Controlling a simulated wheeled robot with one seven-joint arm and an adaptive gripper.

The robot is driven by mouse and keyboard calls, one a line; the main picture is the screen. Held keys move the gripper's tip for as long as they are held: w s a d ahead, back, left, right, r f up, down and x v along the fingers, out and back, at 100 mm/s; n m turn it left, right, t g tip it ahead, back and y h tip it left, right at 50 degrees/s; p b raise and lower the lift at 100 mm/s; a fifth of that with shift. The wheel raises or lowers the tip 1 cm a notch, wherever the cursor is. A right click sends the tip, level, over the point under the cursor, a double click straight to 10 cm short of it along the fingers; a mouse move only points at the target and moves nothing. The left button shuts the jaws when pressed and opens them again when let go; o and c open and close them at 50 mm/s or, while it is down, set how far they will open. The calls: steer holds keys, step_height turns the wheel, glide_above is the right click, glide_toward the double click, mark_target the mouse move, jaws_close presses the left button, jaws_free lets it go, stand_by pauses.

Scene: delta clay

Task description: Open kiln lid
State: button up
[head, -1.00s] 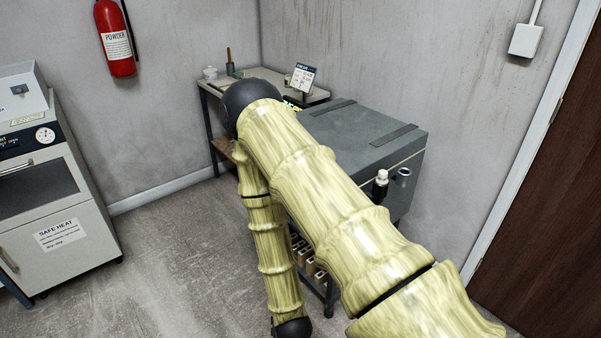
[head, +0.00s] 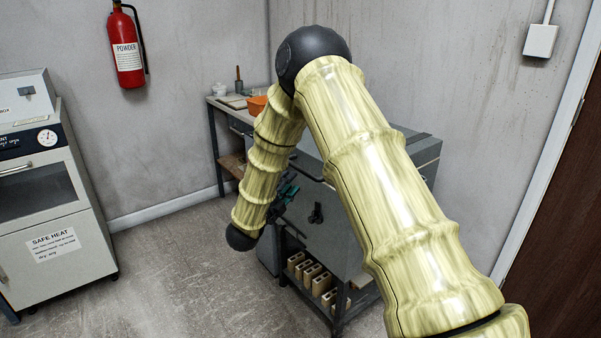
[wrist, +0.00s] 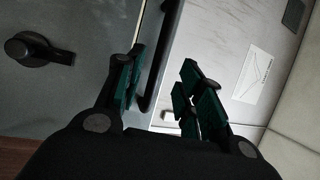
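The grey kiln (head: 335,240) stands on a dark stand, largely covered by my arm in the head view. Part of its lid (head: 424,150) shows at right, and the lid looks shut. A black knob (head: 316,212) sits on the kiln's front and also shows in the wrist view (wrist: 38,48). In the wrist view a black bar handle (wrist: 152,75) lies between the fingers of my gripper (wrist: 162,78). The fingers are apart, one on each side of the handle, and contact cannot be told. In the head view my gripper (head: 285,193) is at the kiln front.
Several bricks (head: 312,275) sit on the shelf below the kiln. A worktable with an orange bowl (head: 257,105) stands behind at left. A cabinet oven (head: 45,190) stands at far left, a brown door (head: 560,220) at right. The floor between oven and kiln is clear.

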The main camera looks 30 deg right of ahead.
mark_target(301, 169)
steer(key=x, duration=0.8)
steer(key=shift+w+d, duration=0.1)
steer(key=shift+d, duration=0.15)
jaws_close()
